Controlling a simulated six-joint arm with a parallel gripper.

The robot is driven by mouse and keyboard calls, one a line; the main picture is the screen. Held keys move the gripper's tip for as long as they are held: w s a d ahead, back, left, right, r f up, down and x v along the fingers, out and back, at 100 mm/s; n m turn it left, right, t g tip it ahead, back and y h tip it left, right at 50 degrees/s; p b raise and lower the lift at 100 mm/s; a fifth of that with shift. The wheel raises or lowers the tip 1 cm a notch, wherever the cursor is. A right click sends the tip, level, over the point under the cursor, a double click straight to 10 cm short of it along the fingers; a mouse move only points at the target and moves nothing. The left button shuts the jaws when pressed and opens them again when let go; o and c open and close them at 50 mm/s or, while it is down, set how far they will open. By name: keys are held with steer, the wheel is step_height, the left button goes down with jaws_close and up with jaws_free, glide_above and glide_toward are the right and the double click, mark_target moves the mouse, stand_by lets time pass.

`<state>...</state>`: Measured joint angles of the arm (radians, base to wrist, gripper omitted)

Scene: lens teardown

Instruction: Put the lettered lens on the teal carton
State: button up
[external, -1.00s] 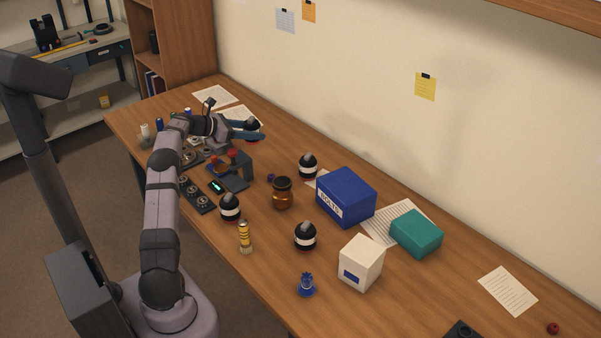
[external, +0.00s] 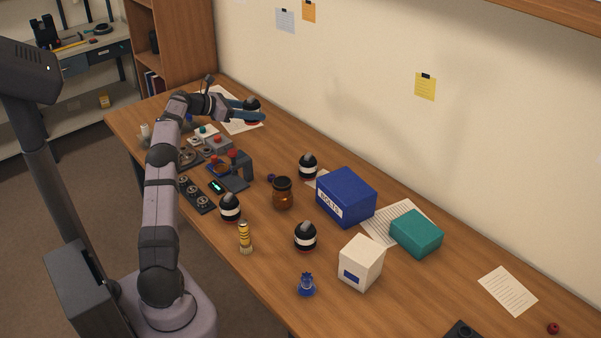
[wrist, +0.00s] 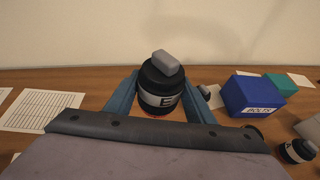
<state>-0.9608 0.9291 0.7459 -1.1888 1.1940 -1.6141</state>
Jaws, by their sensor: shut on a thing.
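My gripper (external: 248,114) is shut on a black lens with a white band and a grey top piece. In the wrist view the held lens (wrist: 161,88) is upright between the blue fingers, with part of a dark letter on its band. In the external view the lens (external: 252,106) is held above the far left of the table. The teal carton (external: 417,233) lies at the right of the table, far from my gripper, with a bare top. It also shows in the wrist view (wrist: 283,84), behind the blue box.
A blue box (external: 345,197) labelled BOLTS stands left of the carton, a white box (external: 361,262) in front. Similar black lenses (external: 308,166), a brown jar (external: 282,193) and a yellow-banded cylinder (external: 245,238) stand mid-table.

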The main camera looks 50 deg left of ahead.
steer(key=w+d+r+m+g+h+p, duration=0.15)
steer(key=w+d, duration=0.25)
steer(key=d, duration=0.7)
steer(key=w+d+r+m+g+h, duration=0.1)
steer(key=w+d+r+m+h, duration=0.25)
steer(key=d, duration=0.75)
steer(key=w+d+r+m+g+h+p, duration=0.15)
steer(key=w+d, duration=0.35)
steer(key=d, duration=0.6)
steer(key=s+d+m+g+h+p, duration=0.1)
steer(key=s+d+m+g, duration=0.15)
steer(key=d, duration=1.45)
steer(key=s+d+m+g+h+p, duration=0.15)
steer(key=s+d, duration=0.25)
steer(key=d, duration=1.3)
steer(key=n+t+y, duration=0.3)
steer(key=n+t, duration=0.1)
steer(key=t, duration=0.1)
glide_above(412, 232)
step_height(412, 232, down, 8)
steer(key=shift+w+f, duration=0.1)
steer(key=shift+f, duration=4.85)
steer(key=shift+b, duration=0.3)
steer(key=shift+f+b, duration=0.55)
steer(key=shift+b, duration=0.05)
